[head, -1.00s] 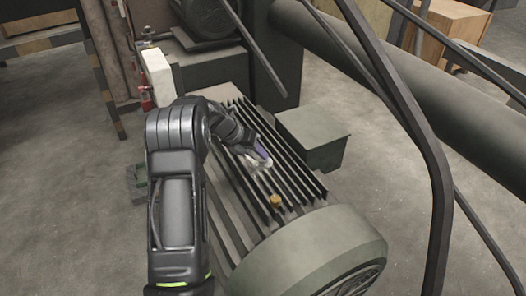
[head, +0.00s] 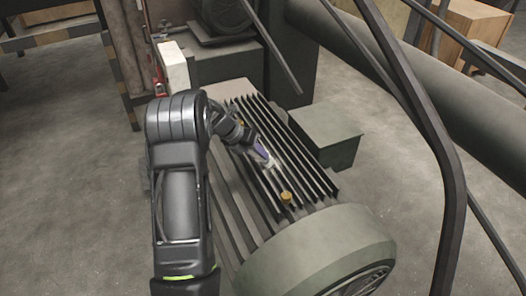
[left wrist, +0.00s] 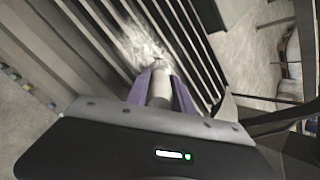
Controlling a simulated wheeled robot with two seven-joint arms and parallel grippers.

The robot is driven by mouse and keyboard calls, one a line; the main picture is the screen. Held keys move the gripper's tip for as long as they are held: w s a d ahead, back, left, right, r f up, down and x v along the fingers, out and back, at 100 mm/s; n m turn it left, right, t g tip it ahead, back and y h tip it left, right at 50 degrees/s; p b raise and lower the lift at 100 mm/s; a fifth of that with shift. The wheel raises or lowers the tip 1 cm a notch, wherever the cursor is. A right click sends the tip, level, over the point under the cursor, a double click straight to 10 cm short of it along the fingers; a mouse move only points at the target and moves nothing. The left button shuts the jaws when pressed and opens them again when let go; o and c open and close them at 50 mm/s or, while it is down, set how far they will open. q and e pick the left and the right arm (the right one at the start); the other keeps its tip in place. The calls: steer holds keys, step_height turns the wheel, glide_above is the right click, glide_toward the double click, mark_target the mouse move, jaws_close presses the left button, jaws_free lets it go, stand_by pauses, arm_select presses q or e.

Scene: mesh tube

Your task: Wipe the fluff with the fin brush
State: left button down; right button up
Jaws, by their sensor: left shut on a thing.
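My left gripper (head: 263,152) is shut on the fin brush, between its purple finger pads, over the cooling fins of the grey-green motor (head: 310,250). In the left wrist view the gripper (left wrist: 161,88) shows the pale round brush handle (left wrist: 160,84) pointing at the fins. The whitish, blurry fluff (left wrist: 138,42) lies on and between the dark fins just beyond the brush. The brush's far end is hard to tell from the fluff, so I cannot tell whether they touch. My right gripper is not in view.
A yellow cap (head: 286,197) sits on the fins near the motor's round end. A green-grey box (head: 327,135) adjoins the motor's right side. Dark railings (head: 435,150) cross the right side. Bare concrete floor lies around the motor.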

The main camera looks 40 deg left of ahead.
arm_select(q)
steer(key=shift+s+a, duration=0.1)
steer(key=shift+s, duration=0.05)
steer(key=shift+s+a, duration=0.4)
steer(key=shift+s, duration=0.4)
steer(key=shift+s+a, duration=0.35)
steer(key=shift+s, duration=0.4)
steer(key=shift+a, duration=0.1)
steer(key=shift+w+a+f, duration=0.1)
steer(key=shift+w+a, duration=0.3)
steer(key=shift+a, duration=0.3)
steer(key=shift+p, duration=0.3)
steer(key=shift+w+d+p, duration=0.2)
steer(key=shift+w+d, duration=0.25)
steer(key=shift+w, duration=0.4)
steer(key=shift+w+d+p, duration=0.15)
steer(key=shift+w+d, duration=0.3)
steer(key=shift+w, duration=0.4)
steer(key=shift+w, duration=0.15)
steer(key=shift+w+d, duration=0.45)
steer(key=shift+w, duration=0.35)
steer(key=shift+w+d, duration=0.4)
steer(key=shift+w, duration=0.35)
